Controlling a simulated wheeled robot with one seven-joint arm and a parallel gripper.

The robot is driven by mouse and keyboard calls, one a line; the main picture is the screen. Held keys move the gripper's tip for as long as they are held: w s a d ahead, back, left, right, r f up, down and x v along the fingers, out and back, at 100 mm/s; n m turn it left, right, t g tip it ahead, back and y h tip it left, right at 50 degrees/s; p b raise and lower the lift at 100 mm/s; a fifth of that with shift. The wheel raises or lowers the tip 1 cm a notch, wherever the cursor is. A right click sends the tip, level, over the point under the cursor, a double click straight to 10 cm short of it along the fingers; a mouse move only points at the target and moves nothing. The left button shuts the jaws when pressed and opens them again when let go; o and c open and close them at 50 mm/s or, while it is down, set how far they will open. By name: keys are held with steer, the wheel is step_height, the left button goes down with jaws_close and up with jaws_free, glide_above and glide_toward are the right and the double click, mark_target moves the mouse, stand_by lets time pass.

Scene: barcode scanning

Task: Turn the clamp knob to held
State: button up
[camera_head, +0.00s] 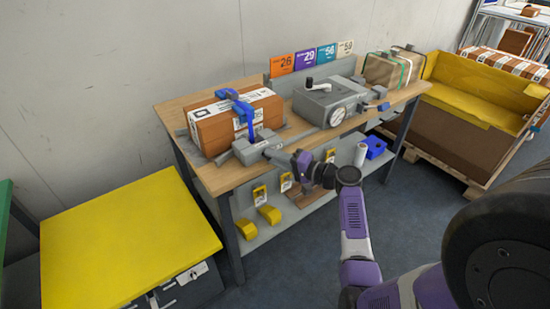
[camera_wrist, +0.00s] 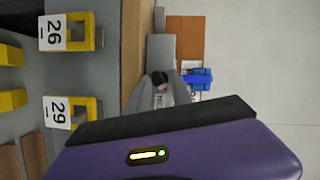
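A brown carton (camera_head: 232,122) with white labels lies on the workbench, held under a grey clamp (camera_head: 257,146) with a blue upper arm (camera_head: 236,106). The blue part (camera_wrist: 198,79) and carton (camera_wrist: 190,38) also show in the wrist view. My gripper (camera_head: 298,160) is at the clamp's front end by the bench edge. In the wrist view, my gripper's grey fingers (camera_wrist: 163,88) stand apart, with a small dark and red knob (camera_wrist: 159,78) between or just beyond their tips. Contact cannot be told. Any knob marking is not readable.
A grey device (camera_head: 325,103) with a dial and a strapped parcel (camera_head: 393,68) share the workbench (camera_head: 228,177). Yellow tagged holders (camera_head: 270,214) sit below its front edge. A yellow-topped cabinet (camera_head: 125,235) is at left. A yellow-lined crate (camera_head: 470,85) is at right.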

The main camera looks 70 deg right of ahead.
steer(key=shift+w+a+f, duration=0.15)
steer(key=shift+a+f, duration=0.05)
steer(key=shift+a, duration=0.05)
steer(key=s+a+r+p, duration=0.1)
steer(key=s+r+p, duration=0.1)
steer(key=s, duration=0.7)
stand_by(0.6)
steer(key=shift+a, duration=0.1)
stand_by(0.4)
steer(key=s+a, duration=0.1)
steer(key=s, duration=0.6)
steer(key=shift+s+a+r+b, duration=0.15)
steer(key=shift+s+r+b, duration=0.15)
steer(key=shift+b, duration=0.05)
